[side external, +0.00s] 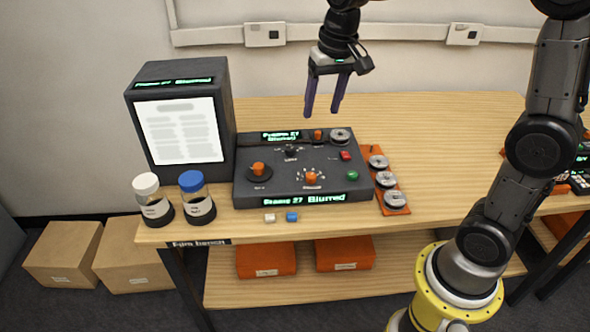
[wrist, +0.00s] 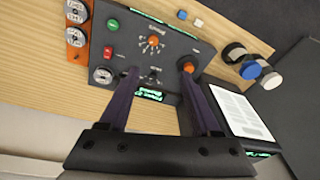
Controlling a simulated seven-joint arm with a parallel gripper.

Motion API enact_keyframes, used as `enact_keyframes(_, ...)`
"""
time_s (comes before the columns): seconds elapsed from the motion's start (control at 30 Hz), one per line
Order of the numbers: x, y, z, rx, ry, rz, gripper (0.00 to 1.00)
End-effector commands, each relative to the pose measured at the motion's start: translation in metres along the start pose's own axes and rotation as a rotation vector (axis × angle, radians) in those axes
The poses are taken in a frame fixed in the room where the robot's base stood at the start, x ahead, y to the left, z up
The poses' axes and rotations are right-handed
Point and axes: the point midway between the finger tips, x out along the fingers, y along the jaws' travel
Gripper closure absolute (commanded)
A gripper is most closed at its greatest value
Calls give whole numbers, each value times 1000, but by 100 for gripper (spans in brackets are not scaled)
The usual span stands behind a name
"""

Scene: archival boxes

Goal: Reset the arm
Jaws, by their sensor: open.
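My gripper (side external: 324,108) hangs in the air above the back of the dark control panel (side external: 273,165). Its two purple fingers are apart with nothing between them. In the wrist view, my gripper (wrist: 160,80) spreads over the back edge of the control panel (wrist: 172,52). The panel carries orange knobs, a red button (side external: 346,155), a green button (side external: 352,175) and a gauge. Its displays read "Frame 27 Blurred". My arm reaches in from the right in the side view.
A dark box with a lit page screen (side external: 180,131) stands left of the panel. A white-capped jar (side external: 152,198) and a blue-capped jar (side external: 196,198) stand at the front left. An orange strip with reels (side external: 397,209) lies to the right. The wooden table (side external: 440,140) is clear behind.

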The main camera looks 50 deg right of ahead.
Motion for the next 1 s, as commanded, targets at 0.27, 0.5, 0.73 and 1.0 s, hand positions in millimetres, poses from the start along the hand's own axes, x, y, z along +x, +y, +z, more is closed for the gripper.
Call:
enact_keyframes(0.27,-61,20,87,-135,170,-75,36)
enact_keyframes(0.5,-61,47,162,-289,288,-111,36)
enact_keyframes(0.73,-29,65,201,-426,295,-95,36)
enact_keyframes(1.0,-28,64,199,-470,302,-90,36)
